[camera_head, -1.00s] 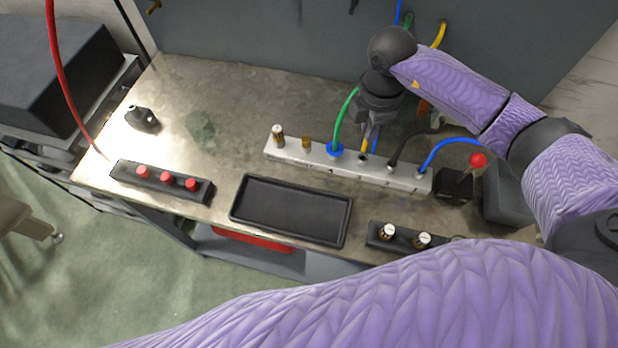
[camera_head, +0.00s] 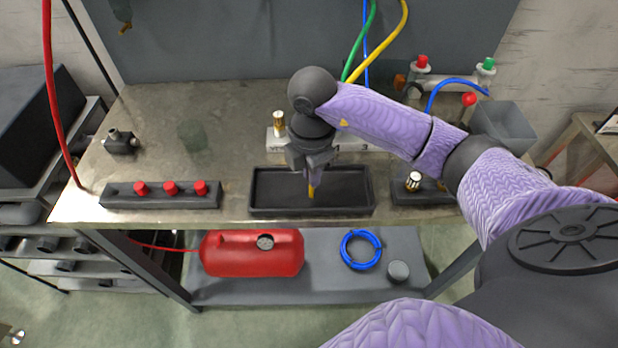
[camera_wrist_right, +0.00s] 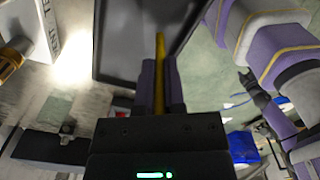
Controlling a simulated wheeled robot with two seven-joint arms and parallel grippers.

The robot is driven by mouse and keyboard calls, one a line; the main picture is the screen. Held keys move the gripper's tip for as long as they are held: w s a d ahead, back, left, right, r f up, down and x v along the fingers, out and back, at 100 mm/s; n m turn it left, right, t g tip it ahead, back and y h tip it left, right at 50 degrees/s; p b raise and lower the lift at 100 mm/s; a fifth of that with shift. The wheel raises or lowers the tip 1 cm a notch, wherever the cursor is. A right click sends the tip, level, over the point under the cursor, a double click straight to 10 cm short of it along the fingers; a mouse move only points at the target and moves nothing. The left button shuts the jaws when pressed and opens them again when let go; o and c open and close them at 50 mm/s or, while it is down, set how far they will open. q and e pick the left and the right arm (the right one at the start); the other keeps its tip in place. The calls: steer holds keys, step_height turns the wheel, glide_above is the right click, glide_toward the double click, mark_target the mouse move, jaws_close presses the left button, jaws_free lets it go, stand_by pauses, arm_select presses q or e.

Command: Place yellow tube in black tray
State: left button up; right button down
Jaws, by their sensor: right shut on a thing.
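The black tray (camera_head: 350,202) lies near the front edge of the metal bench in the head view. My right gripper (camera_head: 311,180) is over the tray and points down. It is shut on the yellow tube (camera_head: 311,191), whose lower end shows below the fingers. In the right wrist view the yellow tube (camera_wrist_right: 160,50) runs out from between the purple fingers, against the dark tray (camera_wrist_right: 118,50). I cannot tell whether the tube's end touches the tray floor.
A pale manifold strip (camera_head: 277,142) stands behind. A red tank (camera_head: 252,254) and a blue coil (camera_head: 361,250) are on the lower shelf.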

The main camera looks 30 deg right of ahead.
steer(key=shift+f, duration=0.55)
arm_select(q)
steer(key=shift+a+f, duration=0.1)
steer(key=shift+a, duration=0.2)
arm_select(e)
steer(key=shift+r, duration=0.1)
arm_select(q)
steer(key=shift+s, duration=0.1)
arm_select(e)
steer(key=c, duration=0.7)
jaws_free()
step_height(320, 180, up, 12)
steer(key=p, duration=0.3)
arm_select(q)
steer(key=r, duration=0.3)
steer(key=shift+d, duration=0.2)
